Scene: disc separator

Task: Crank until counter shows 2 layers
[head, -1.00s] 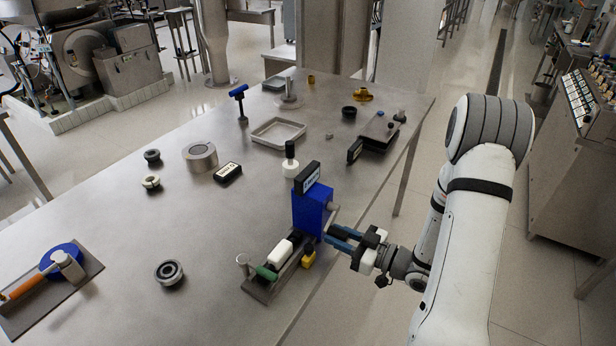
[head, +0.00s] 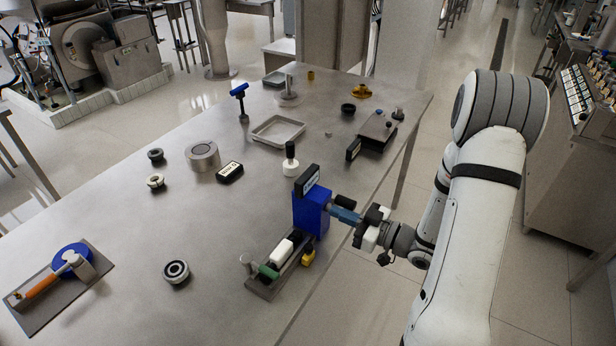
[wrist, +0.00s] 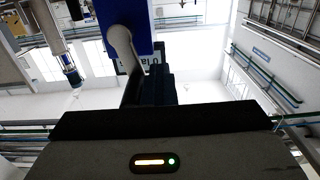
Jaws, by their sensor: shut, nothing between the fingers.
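The counter device is a blue block (head: 311,222) on a dark base rail near the table's right edge, with a tilted display (head: 308,180) on top. A grey crank (head: 327,204) sticks out of the block's right side. In the wrist view, the grey crank arm (wrist: 122,45) hangs from the blue housing (wrist: 126,12).
A green-handled part (head: 268,271) and a white block (head: 281,251) sit on the rail. A white-based black knob (head: 291,160) stands just behind the device. A shallow tray (head: 278,130) lies farther back.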

